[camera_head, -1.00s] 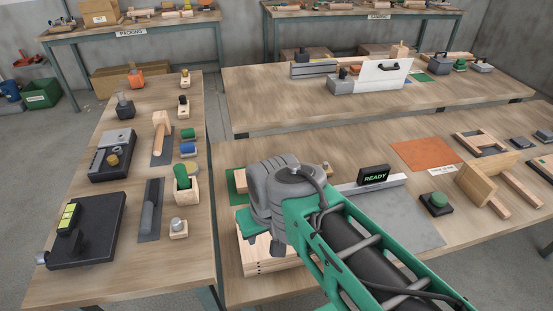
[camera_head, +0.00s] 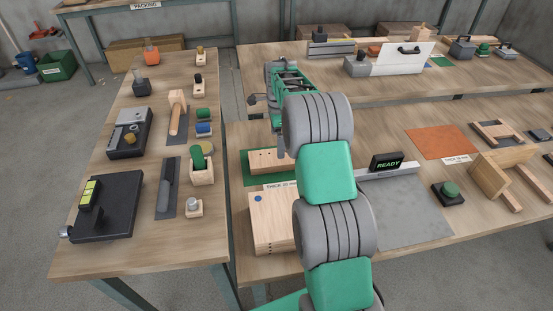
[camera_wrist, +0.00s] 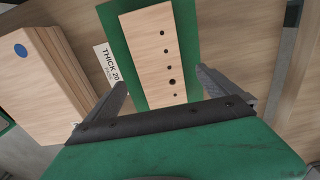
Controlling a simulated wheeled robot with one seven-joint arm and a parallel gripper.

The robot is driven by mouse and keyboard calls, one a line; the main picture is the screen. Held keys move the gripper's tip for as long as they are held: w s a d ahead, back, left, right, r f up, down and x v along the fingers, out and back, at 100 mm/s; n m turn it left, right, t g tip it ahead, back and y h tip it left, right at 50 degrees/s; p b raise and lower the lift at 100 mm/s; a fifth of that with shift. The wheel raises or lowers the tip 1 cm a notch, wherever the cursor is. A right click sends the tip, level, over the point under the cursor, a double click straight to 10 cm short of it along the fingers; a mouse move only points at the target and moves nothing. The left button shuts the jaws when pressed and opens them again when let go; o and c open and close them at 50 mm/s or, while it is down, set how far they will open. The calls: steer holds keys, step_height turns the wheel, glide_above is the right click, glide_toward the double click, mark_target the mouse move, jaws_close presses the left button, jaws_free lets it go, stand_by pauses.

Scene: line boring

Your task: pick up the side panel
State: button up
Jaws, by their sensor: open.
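A pale wooden panel with a row of dark holes (camera_wrist: 148,45) lies flat on a green mat (camera_wrist: 114,40) in the wrist view. It also shows in the head view (camera_head: 266,161), on its mat (camera_head: 246,170), partly hidden by my arm. My gripper (camera_wrist: 161,80) is open and empty. Its two fingers stand apart on either side of the panel's near end in the picture, above the mat. I cannot tell the exact height. In the head view my arm hides much of the gripper.
A stack of wooden boards with a blue dot (camera_wrist: 35,75) stands close to the left, also in the head view (camera_head: 270,218). A label reading "THICK 20" (camera_wrist: 108,62) lies between. A "READY" display (camera_head: 387,162) and grey plate (camera_head: 410,215) are to the right.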

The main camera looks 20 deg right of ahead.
mark_target(277, 160)
steer(key=f+p, duration=0.1)
steer(key=f, duration=0.5)
steer(key=shift+a+f+p, duration=0.2)
steer(key=shift+f+p, duration=0.2)
steer(key=shift+r, duration=0.1)
steer(key=c, duration=1.7)
